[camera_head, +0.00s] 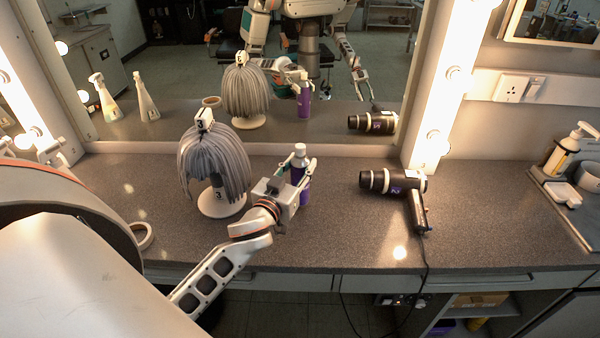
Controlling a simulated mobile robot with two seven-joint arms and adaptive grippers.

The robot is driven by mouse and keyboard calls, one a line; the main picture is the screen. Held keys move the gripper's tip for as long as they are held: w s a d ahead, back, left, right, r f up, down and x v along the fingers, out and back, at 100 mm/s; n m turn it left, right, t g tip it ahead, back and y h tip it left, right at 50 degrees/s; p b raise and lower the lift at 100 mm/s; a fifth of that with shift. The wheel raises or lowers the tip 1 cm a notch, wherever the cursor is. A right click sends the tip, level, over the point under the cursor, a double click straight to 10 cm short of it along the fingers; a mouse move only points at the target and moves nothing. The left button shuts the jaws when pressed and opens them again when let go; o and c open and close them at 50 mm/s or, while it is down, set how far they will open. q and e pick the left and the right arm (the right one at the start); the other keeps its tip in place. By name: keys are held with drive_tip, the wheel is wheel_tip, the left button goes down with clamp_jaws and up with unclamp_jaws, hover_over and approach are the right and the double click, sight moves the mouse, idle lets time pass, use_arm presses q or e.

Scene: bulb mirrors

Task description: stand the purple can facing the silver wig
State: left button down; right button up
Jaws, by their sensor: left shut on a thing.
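The purple can (302,194) has a white cap and is upright in my left gripper (299,174). The gripper's fingers are shut around its body. I cannot tell whether its base touches the counter. The silver wig (233,163) is to the left of the can, on a white round stand (221,204), with tags marked 3 on its top and front. The can and wig are apart. The gripper hides part of the can, and I cannot make out which way the can's front faces. My right gripper shows only as a reflection.
A black hair dryer (405,186) lies right of the can, its cord hanging over the front edge. A ring-shaped item (143,236) is at the left. A pump bottle (571,150) stands far right. The mirror (330,125) bounds the back. The right counter (490,220) is clear.

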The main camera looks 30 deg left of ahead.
use_arm(q)
drive_tip(key=shift+f, duration=0.95)
use_arm(e)
drive_tip(key=shift+w+a+r+y, duration=0.1)
drive_tip(key=shift+a+r+y, duration=0.15)
drive_tip(key=shift+a, duration=0.4)
use_arm(q)
drive_tip(key=shift+f, duration=0.1)
use_arm(e)
drive_tip(key=shift+f, duration=0.15)
use_arm(q)
drive_tip(key=c, duration=1.4)
unclamp_jaws()
drive_tip(key=shift+c, duration=0.2)
use_arm(e)
drive_tip(key=shift+d, duration=0.2)
